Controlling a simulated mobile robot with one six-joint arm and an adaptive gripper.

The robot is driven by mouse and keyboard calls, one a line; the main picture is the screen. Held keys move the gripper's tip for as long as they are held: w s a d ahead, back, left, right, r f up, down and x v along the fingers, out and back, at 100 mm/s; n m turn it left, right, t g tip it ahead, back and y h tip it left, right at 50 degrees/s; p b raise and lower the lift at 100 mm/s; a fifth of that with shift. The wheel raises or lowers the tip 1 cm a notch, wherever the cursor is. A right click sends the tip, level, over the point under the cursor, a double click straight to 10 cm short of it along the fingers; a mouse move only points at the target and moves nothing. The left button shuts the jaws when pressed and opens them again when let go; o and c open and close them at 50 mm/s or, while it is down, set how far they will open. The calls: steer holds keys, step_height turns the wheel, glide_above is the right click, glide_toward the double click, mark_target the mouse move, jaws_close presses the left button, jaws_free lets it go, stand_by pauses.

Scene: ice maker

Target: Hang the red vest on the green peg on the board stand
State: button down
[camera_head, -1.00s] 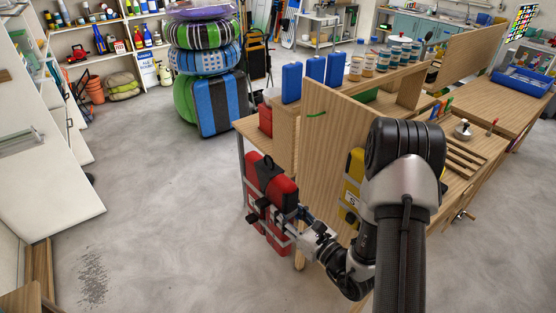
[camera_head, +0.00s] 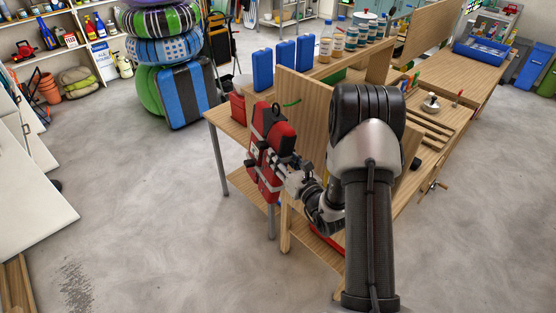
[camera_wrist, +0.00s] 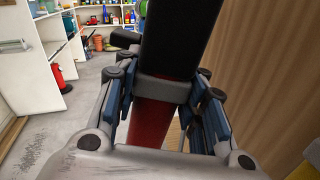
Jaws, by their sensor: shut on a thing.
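My gripper (camera_head: 285,168) is shut on the red vest (camera_head: 262,172), which hangs upright with black upper parts and straps. In the wrist view the vest's red part (camera_wrist: 150,122) and a black part pass between the fingers of my gripper (camera_wrist: 162,90). The wooden board stand (camera_head: 312,112) is just right of the vest in the head view. The green peg (camera_head: 291,103) shows on the board's upper left, slightly above and right of the vest's top. The vest appears apart from the peg. My arm hides much of the board.
A red box (camera_head: 238,106) sits at the bench's left end. Stacked inner tubes (camera_head: 160,50) stand behind left. The floor (camera_head: 140,200) left of the bench is clear.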

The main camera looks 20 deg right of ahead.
steer(key=w+d+f+b, duration=0.1)
steer(key=w+d, duration=0.1)
steer(key=d, duration=0.4)
steer(key=shift+w+d+f+b, duration=0.15)
steer(key=shift+d+f+b, duration=0.1)
steer(key=shift+b, duration=0.05)
stand_by(0.5)
steer(key=shift+d, duration=0.1)
stand_by(0.5)
steer(key=c, duration=1.2)
jaws_free()
steer(key=shift+d+f, duration=0.1)
steer(key=shift+o, duration=1.3)
steer(key=shift+a, duration=0.2)
